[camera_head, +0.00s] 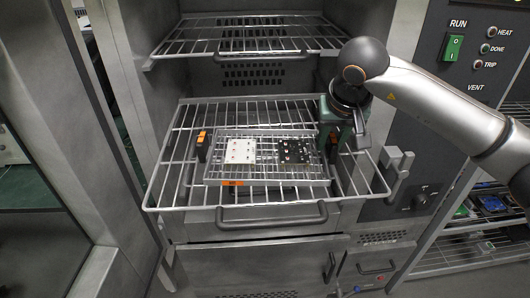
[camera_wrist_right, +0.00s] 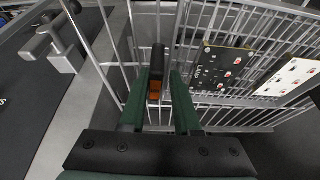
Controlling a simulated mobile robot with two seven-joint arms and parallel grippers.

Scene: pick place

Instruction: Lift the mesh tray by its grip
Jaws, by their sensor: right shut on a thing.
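The mesh tray (camera_head: 285,183) lies on a pulled-out wire rack, with a white board (camera_head: 240,150) and a dark board (camera_head: 299,151) on it. It has a black-and-orange grip at its left end (camera_head: 203,147). The right-end grip is hidden behind my right gripper (camera_head: 333,143) in the head view. In the right wrist view, that grip (camera_wrist_right: 157,70) stands upright between the green fingers of my right gripper (camera_wrist_right: 157,92), which is shut on it. I cannot tell whether the tray is clear of the rack. My left gripper is not in view.
The wire rack (camera_head: 163,183) extends from an open oven chamber, with a handle (camera_head: 270,216) at its front. Another wire shelf (camera_head: 250,42) hangs above. A control panel (camera_head: 470,40) is at the right. The rack's left side is free of arms.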

